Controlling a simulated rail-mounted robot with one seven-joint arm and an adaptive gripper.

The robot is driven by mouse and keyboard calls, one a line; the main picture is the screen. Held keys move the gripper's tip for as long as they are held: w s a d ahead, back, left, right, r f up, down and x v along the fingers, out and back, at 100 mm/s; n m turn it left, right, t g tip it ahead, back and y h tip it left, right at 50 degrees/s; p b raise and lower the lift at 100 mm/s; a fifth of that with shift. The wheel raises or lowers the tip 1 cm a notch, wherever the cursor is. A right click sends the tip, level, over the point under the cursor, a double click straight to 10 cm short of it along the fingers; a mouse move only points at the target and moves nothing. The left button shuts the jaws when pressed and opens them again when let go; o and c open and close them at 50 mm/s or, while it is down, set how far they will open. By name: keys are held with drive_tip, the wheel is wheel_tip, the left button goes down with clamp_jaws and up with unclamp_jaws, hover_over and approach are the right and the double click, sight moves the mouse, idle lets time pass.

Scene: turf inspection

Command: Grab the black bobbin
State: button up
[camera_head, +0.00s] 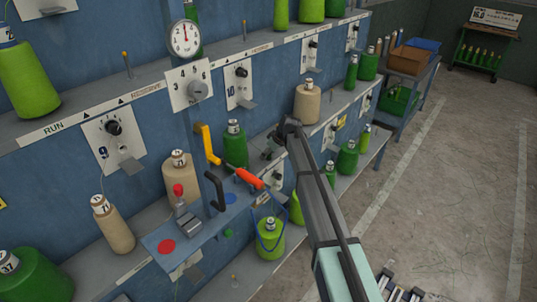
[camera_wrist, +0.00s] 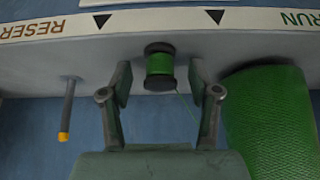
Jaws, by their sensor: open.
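The black bobbin (camera_wrist: 160,50) is wound with green thread and shows in the wrist view against the pale shelf edge, with a loose thread hanging from it. My gripper (camera_wrist: 160,82) is open, with one finger on each side of the bobbin and visible gaps to both. Whether the bobbin lies fully between the fingertips or just beyond them I cannot tell. In the head view my gripper (camera_head: 273,147) is at the blue rack's middle shelf, and I cannot make out the bobbin there.
A green yarn cone (camera_wrist: 270,120) stands close beside my gripper, and a yellow-tipped peg (camera_wrist: 66,108) sticks out on the other side. The floor at right is clear.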

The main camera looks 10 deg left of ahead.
drive_tip(key=c, duration=1.1)
drive_tip(key=shift+o, duration=0.2)
drive_tip(key=shift+r, duration=0.1)
